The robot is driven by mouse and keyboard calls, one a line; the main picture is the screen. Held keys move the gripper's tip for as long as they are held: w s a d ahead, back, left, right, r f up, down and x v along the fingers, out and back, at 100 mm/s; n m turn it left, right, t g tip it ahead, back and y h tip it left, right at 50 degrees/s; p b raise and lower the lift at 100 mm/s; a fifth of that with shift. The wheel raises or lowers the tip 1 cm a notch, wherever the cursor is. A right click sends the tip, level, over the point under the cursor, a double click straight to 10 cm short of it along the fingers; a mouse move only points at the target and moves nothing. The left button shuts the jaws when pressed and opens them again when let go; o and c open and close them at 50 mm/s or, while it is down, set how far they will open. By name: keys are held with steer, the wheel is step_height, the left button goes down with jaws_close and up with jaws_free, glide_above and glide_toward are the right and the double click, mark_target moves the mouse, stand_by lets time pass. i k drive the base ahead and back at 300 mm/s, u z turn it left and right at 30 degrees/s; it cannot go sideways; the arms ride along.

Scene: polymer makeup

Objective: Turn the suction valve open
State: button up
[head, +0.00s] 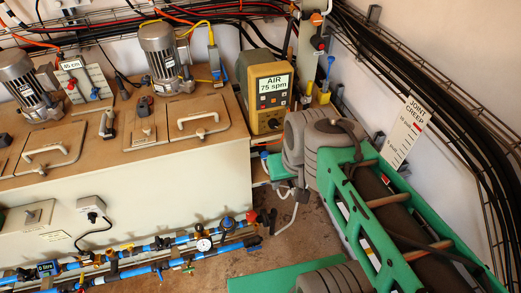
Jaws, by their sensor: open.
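No valve in the head view carries a readable suction label, so I cannot tell which one is the suction valve. Blue pipes (143,270) run along the bottom left with several small valves and a round white gauge (204,244). A valve with a dark round body and orange part (228,223) sits near their right end. An upright fitting with a blue handle (328,72) stands at the back right of centre. Another blue-handled fitting (213,58) stands behind the tank top. Whether any of them is open is too small to tell. I cannot make out my gripper.
A beige tank (130,195) with lidded hatches and motors (163,58) fills the left. A yellow box marked AIR 75 spm (270,98) stands at its right end. A green frame with grey rounded parts (375,225) fills the right. Bare brown floor (305,240) lies between.

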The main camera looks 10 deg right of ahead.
mark_target(264, 155)
steer(key=z, duration=0.45)
steer(key=k, duration=1.05)
steer(key=u, duration=0.8)
steer(key=i, duration=1.15)
steer(key=u, duration=0.35)
